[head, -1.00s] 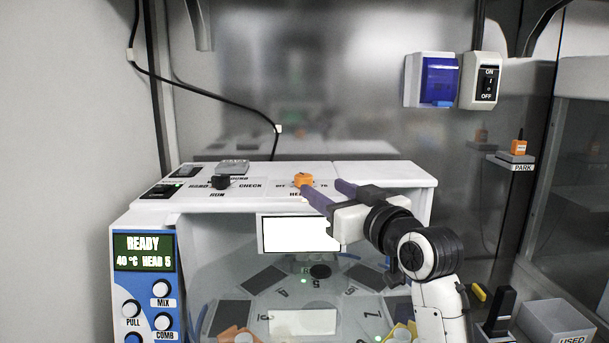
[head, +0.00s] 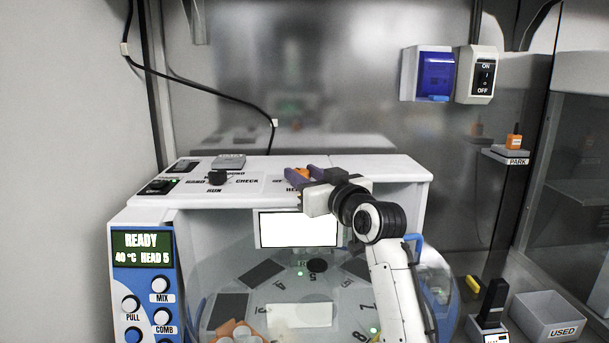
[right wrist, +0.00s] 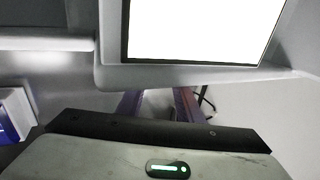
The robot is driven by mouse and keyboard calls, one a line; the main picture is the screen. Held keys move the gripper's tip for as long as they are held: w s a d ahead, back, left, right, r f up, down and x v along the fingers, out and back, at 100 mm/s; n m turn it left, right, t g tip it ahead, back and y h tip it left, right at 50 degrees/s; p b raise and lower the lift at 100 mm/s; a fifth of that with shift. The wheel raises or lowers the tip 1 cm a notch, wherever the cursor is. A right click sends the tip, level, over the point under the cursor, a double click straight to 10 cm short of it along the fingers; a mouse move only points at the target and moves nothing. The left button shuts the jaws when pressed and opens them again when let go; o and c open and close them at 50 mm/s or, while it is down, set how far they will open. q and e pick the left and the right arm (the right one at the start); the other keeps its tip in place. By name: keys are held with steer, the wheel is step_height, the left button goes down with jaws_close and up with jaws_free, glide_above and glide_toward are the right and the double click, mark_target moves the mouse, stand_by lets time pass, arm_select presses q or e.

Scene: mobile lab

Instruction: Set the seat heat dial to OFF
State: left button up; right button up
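Contact with the dial cannot be made out. In the right wrist view the two fingers (right wrist: 158,104) show apart; the dial is not visible there. The dial's pointer direction is hidden. My left gripper is not in view.
A black knob (head: 217,178) with HAND, RUN and CHECK marks and a rocker switch (head: 160,187) are left of the dial. A white panel (head: 298,230) is below the top's front edge. A metal wall (head: 330,80) stands behind. A PARK shelf (head: 505,155) is at right.

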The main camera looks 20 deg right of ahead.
steer(key=c, duration=0.5)
stand_by(0.9)
steer(key=o, duration=1)
steer(key=s, duration=0.3)
steer(key=s+d+b, duration=0.1)
steer(key=s, duration=0.6)
steer(key=shift+s+d+b, duration=0.1)
steer(key=shift+d+b, duration=0.2)
steer(key=shift+b, duration=0.05)
